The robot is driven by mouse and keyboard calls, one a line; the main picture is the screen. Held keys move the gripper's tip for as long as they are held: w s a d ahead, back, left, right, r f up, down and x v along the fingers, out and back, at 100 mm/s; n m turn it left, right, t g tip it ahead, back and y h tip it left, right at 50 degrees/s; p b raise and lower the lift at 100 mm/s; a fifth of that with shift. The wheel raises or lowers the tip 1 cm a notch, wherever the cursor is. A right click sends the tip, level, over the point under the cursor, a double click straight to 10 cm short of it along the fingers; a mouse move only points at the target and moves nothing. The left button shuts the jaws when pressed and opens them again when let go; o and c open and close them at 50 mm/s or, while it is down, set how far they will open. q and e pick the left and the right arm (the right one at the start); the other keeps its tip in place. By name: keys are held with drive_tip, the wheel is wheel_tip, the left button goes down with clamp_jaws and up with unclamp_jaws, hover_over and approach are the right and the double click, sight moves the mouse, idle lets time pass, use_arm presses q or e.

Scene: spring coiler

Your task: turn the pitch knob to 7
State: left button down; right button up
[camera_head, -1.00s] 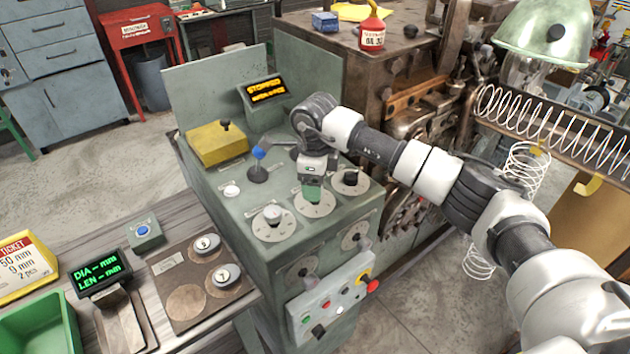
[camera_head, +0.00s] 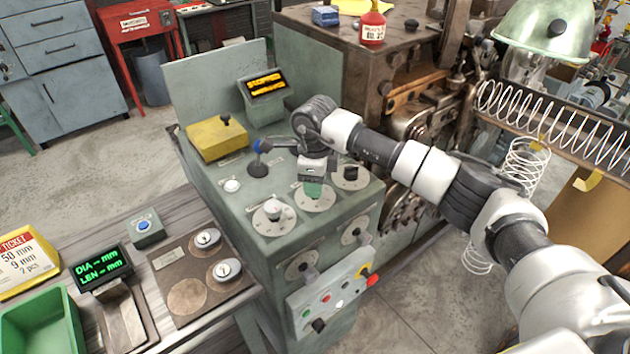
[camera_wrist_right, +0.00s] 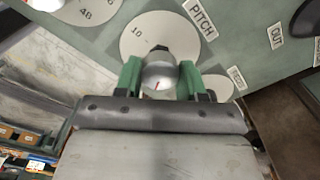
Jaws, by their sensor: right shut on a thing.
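The pitch dial (camera_wrist_right: 150,38) is a pale round plate on the green coiler panel, with a PITCH label beside it and a 10 readable at its left. Its knob (camera_wrist_right: 158,78) has a silvery face with a short red line. My right gripper (camera_wrist_right: 160,82) has its green fingers on both sides of the knob, shut on it. The number the knob points to is hidden by the gripper. In the head view, the right gripper (camera_head: 313,190) reaches down onto the middle dial of the top row (camera_head: 326,203). My left gripper is not in view.
Neighbouring dials with knobs stand close on the left (camera_head: 274,211) and right (camera_head: 350,174). A control box with buttons (camera_head: 335,292) is on the front. The display (camera_head: 266,84) stands behind.

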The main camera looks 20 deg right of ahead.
drive_tip(key=shift+f+n+b, duration=0.15)
drive_tip(key=shift+n+b, duration=0.15)
drive_tip(key=shift+b, duration=0.2)
drive_tip(key=n+b, duration=0.5)
drive_tip(key=b, duration=0.1)
drive_tip(key=shift+n, duration=0.4)
drive_tip(key=shift+n+b, duration=1.05)
drive_tip(key=shift+n, duration=0.15)
drive_tip(key=shift+r+n+b, duration=0.2)
drive_tip(key=shift+n+b, duration=0.55)
drive_tip(key=shift+n, duration=0.75)
drive_tip(key=o, duration=0.9)
wheel_tip(320, 180, up, 11)
drive_tip(key=shift+f+b, duration=0.1)
drive_tip(key=shift+b, duration=0.65)
